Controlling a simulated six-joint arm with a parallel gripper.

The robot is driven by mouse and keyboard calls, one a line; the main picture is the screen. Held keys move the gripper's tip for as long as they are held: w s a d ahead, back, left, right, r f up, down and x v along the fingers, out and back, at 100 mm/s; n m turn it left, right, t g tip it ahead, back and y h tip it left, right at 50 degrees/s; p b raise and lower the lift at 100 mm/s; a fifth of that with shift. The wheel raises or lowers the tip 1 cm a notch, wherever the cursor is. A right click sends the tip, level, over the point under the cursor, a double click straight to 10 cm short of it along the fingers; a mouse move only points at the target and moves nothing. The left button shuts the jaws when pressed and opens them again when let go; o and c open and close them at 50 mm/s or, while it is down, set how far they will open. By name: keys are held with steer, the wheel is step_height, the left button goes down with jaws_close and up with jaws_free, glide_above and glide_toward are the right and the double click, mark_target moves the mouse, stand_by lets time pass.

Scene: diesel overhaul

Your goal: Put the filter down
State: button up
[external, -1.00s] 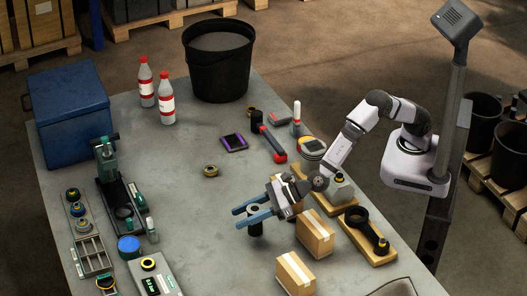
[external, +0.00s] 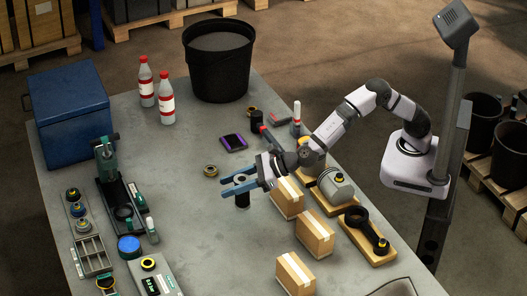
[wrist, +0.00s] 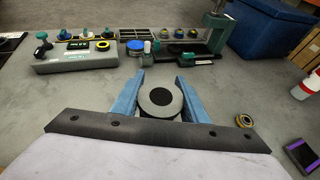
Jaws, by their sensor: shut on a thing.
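The filter is a short dark cylinder (external: 242,201), seen below my gripper's fingers in the external view. In the wrist view its round grey top with a dark centre (wrist: 160,101) shows between the two blue fingers. My gripper (external: 238,187) is shut on the filter, with one finger on each side; the fingers also show in the wrist view (wrist: 160,88). The filter looks upright. I cannot tell whether its bottom touches the grey table (external: 205,235) or hangs just above it.
A small brass-coloured ring (external: 211,171) and a purple-black device (external: 233,142) lie beyond my gripper. Cardboard boxes (external: 315,236) stand to the right. A green press (external: 108,165) and a gauge unit (external: 155,280) stand left. The table left of the filter is clear.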

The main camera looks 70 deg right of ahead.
steer(key=w+d+r+m+t+h, duration=0.1)
steer(key=w+d+m+h, duration=0.2)
steer(key=w+d, duration=0.6)
steer(key=shift+s+d+f, duration=0.1)
steer(key=shift+f, duration=1.55)
steer(key=shift+s+d+f, duration=0.1)
steer(key=shift+s+f, duration=0.05)
steer(key=shift+f, duration=1.45)
steer(key=shift+s+d+f, duration=0.1)
steer(key=shift+f, duration=1.55)
steer(key=shift+f+b, duration=0.2)
steer(key=shift+b, duration=0.2)
steer(key=o, duration=1.2)
steer(key=shift+r, duration=0.2)
steer(key=b+v, duration=0.2)
steer(key=v, duration=1)
steer(key=shift+b, duration=0.4)
